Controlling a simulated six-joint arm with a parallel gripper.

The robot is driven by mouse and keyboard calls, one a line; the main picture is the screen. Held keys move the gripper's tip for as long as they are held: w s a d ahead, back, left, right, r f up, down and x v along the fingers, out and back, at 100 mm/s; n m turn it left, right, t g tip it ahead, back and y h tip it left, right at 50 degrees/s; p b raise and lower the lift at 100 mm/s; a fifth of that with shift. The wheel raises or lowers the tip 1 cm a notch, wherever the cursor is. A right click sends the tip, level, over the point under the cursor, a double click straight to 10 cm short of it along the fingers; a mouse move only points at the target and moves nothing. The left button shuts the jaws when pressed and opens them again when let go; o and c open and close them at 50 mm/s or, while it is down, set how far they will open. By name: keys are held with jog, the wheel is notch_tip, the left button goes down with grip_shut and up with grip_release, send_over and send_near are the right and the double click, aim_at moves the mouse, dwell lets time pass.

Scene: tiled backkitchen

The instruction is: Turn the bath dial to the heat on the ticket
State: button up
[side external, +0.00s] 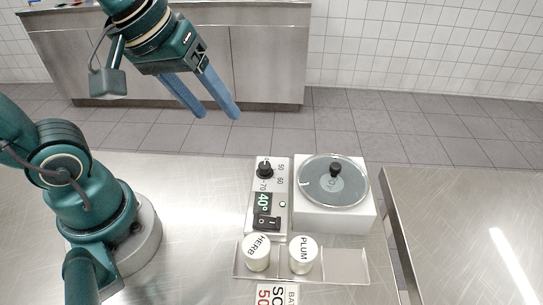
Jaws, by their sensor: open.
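The bath dial (265,169) is a black knob at the far end of a grey control panel (251,213), with the marks 50, 60 and 70 readable around it. A small display (264,204) on the panel reads 40°. The ticket (276,294) lies at the bottom edge of the picture and is cut off; "BA", "SC" and a red "50" show on it. My gripper (218,116) is open and empty, up in the air beyond and to the left of the dial, apart from it.
A white bath (334,213) with a round clear lid and black knob stands right of the panel. A black rocker switch (267,222) is near the display. A tray (346,264) holds jars marked HERB (257,254) and PLUM (303,255).

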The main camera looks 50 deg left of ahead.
jog(key=w+f+n+g, duration=0.2)
jog(key=w+f+n, duration=0.15)
jog(key=w, duration=0.25)
jog(key=n+g, duration=0.2)
jog(key=g, duration=0.1)
send_over(265, 165)
notch_tip(265, 165, down, 6)
jog(key=shift+f, duration=2.75)
grip_shut()
